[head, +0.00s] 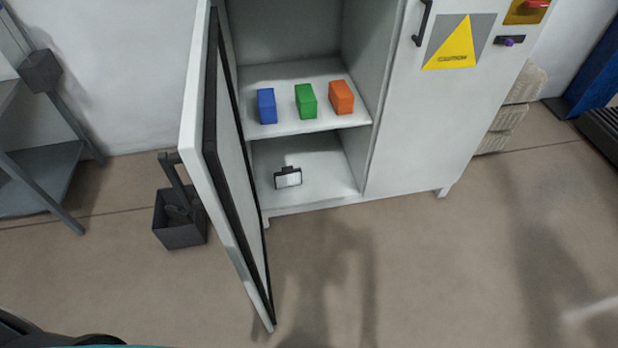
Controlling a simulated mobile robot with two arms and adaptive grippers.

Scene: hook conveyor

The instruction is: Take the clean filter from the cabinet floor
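The cabinet (405,140) stands ahead of me with its left door (225,170) swung open towards me. On the cabinet floor (325,180) stands a small filter (288,178), a pale panel in a dark frame with a dark handle on top. It is near the left part of the lower compartment, and nothing touches it. Neither of my grippers can be made out in the head view.
A shelf (290,75) above the filter holds a blue block (267,106), a green block (306,101) and an orange block (341,97). A dark bin (180,220) stands left of the open door. The floor (430,270) before the cabinet is clear.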

